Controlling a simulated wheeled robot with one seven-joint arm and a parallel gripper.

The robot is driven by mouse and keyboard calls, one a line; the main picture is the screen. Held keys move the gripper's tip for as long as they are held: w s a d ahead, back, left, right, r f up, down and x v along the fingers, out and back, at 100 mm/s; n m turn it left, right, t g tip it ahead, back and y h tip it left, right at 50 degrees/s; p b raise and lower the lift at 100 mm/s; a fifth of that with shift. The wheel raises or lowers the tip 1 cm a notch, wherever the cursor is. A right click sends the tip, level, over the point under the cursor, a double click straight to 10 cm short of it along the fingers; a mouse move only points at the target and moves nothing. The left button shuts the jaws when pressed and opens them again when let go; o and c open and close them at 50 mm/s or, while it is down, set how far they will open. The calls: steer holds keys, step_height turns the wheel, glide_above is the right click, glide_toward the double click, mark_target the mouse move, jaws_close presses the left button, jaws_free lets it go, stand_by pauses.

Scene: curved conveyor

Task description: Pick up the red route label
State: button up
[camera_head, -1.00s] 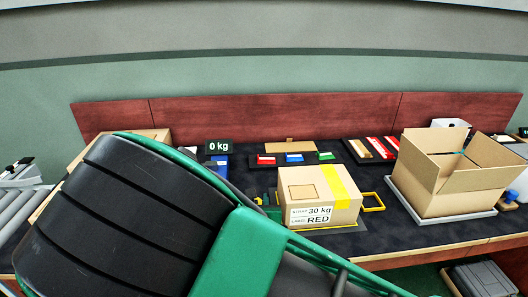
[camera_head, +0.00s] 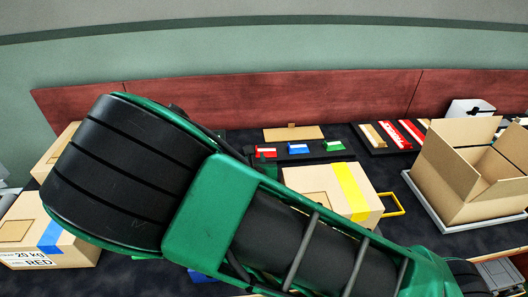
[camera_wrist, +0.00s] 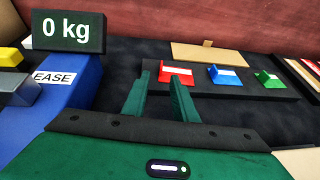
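The red route label (camera_head: 266,152) sits on a dark holder at the left end of a row, with a blue label (camera_head: 299,148) and a green label (camera_head: 333,146) to its right. In the wrist view the red label (camera_wrist: 176,75) has a white strip and lies just beyond my gripper's fingertips (camera_wrist: 158,84). The two green fingers are apart, with nothing seen between them. The right fingertip overlaps the label's lower part in the picture; I cannot tell if it touches.
A "0 kg" display (camera_wrist: 68,31) and a blue "EASE" block (camera_wrist: 75,95) stand left of my fingers. A taped carton (camera_head: 352,190) is partly behind my arm. A "20 kg RED" carton (camera_head: 45,232) is at left, an open box (camera_head: 450,170) at right.

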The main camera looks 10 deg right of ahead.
mark_target(256, 157)
steer(key=shift+x, duration=3.45)
steer(key=shift+d+r, duration=0.15)
jaws_close()
